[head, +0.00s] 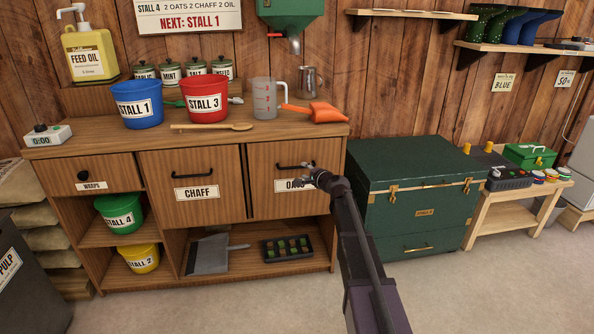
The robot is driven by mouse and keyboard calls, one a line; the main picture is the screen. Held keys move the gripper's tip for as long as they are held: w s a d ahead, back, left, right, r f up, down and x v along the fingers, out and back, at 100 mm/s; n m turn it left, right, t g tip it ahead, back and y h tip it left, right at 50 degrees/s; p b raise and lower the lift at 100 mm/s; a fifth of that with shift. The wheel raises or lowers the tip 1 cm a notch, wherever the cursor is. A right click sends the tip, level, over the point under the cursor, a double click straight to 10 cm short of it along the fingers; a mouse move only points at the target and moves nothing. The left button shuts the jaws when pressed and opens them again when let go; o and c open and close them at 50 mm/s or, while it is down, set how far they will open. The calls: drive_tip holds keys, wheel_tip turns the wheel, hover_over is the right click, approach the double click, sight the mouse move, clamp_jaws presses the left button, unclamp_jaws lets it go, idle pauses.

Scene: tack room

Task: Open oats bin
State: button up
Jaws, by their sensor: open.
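The oats bin front (285,205) is a wooden panel at the right end of the wooden cabinet, and it stands closed. Its dark bar handle (290,166) is near the top, and its label (285,185) is partly hidden by my gripper. My gripper (309,169) is open and empty, at the right end of the handle in the picture. I cannot tell whether it touches the handle or is in front of it. My arm comes up from the lower right.
The closed chaff bin (195,210) is directly to the left. Blue (140,118) and red (207,115) buckets, a clear jug (265,100) and an orange scoop (320,113) stand on the cabinet top. A green trunk (410,165) stands close on the right. Floor in front is clear.

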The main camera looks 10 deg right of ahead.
sight(297, 167)
drive_tip(key=shift+b+x, duration=0.45)
drive_tip(key=shift+x, duration=2.5)
clamp_jaws()
